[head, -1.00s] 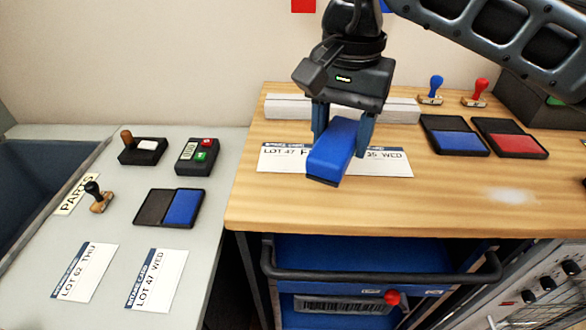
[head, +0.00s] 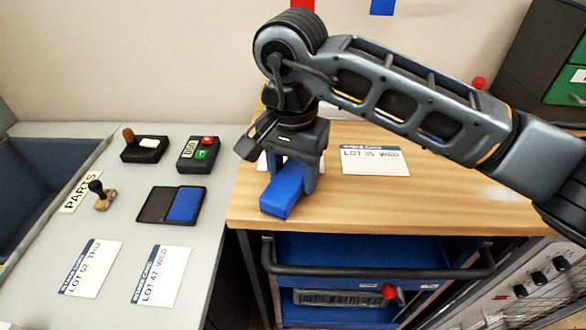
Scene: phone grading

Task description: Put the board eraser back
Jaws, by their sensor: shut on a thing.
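The board eraser is a blue block (head: 281,197) with a dark underside, near the left front edge of the wooden table (head: 330,205). My gripper (head: 290,182) is above it, fingers pointing down, and shut on it. The near end of the eraser sticks out toward the front. I cannot tell whether its underside touches the table. My arm hides much of the back of the table.
A card reading LOT 35 WED (head: 375,160) lies to the right of the eraser. The grey table (head: 215,215) at left holds a blue ink pad (head: 184,205), a stamp (head: 102,194), a small keypad device (head: 198,152) and two cards. A blue drawer (head: 360,250) is below.

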